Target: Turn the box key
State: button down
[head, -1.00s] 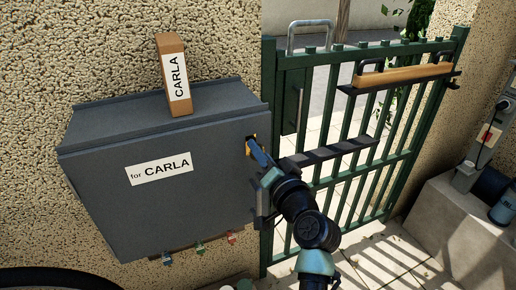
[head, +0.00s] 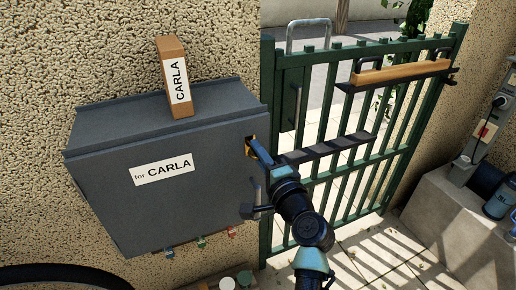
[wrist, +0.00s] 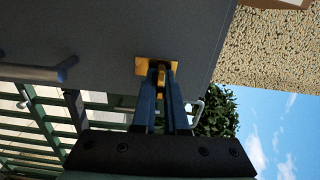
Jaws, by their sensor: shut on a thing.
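A dark grey wall box (head: 200,205) labelled "for CARLA" hangs on the rough wall. Its brass key (wrist: 160,72) sits on a brass plate (wrist: 143,66) on the box front, near the right edge in the head view. My gripper (wrist: 161,88) is shut on the key, its two fingers one on each side of it. In the head view my gripper (head: 253,146) reaches the box from the right and largely hides the key. A box handle (head: 256,202) shows below the key in the head view and at the left in the wrist view (wrist: 45,73).
A brown package (head: 174,77) labelled CARLA stands on top of the box. A green gate (head: 296,80) with a wooden-topped rail (head: 400,71) is to the right. Small coloured keys hang under the box. A concrete ledge (head: 440,215) is at far right.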

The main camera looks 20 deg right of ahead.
jog(key=shift+m, duration=0.3)
jog(key=c, duration=1)
grip_release()
jog(key=shift+o, duration=0.2)
jog(key=s+b, duration=0.2)
jog(key=s, duration=1.1)
jog(key=shift+d, duration=0.2)
jog(key=shift+w+r, duration=0.1)
